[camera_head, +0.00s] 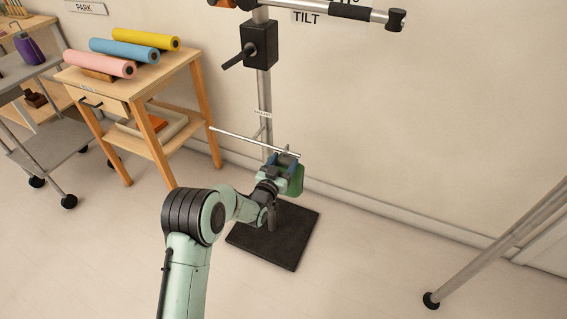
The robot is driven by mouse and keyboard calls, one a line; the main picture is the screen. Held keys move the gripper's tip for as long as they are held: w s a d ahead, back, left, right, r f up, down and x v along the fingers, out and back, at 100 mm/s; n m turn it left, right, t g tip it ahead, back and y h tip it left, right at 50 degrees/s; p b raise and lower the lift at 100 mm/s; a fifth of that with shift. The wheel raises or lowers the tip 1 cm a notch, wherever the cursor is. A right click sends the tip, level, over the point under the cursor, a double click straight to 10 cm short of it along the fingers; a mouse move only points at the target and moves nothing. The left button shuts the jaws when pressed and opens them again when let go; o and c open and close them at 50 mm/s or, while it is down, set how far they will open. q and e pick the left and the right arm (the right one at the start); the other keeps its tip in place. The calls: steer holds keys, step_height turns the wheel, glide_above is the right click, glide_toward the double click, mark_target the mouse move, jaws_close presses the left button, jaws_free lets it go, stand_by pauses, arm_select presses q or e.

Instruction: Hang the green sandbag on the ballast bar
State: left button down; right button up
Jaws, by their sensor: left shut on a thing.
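The green sandbag (296,181) is at my left gripper (285,158), which is shut on it near its top. Most of the bag is hidden behind the gripper and wrist. The ballast bar (240,136) is a thin metal rod. My right gripper is not in view.
The post stands on a black square base plate (290,235), with a clamp block (259,45) higher up. A wooden table (115,86) with coloured rolls stands left, beside a grey cart (50,148). A metal leg (490,252) stands right. The floor between is clear.

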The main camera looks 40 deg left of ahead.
arm_select(q)
steer(key=shift+c, duration=0.7)
jaws_free()
steer(key=shift+r, duration=0.35)
steer(key=shift+s+f, duration=0.1)
steer(key=shift+f, duration=0.45)
steer(key=shift+s+d+r, duration=0.1)
steer(key=shift+s+d, duration=0.05)
steer(key=shift+s, duration=0.35)
steer(key=p+v, duration=0.2)
steer(key=v, duration=1)
steer(key=shift+r, duration=0.15)
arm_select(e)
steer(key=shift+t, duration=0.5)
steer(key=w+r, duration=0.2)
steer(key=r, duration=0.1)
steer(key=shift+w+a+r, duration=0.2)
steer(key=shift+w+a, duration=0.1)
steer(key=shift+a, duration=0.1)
arm_select(q)
steer(key=shift+s+d, duration=0.1)
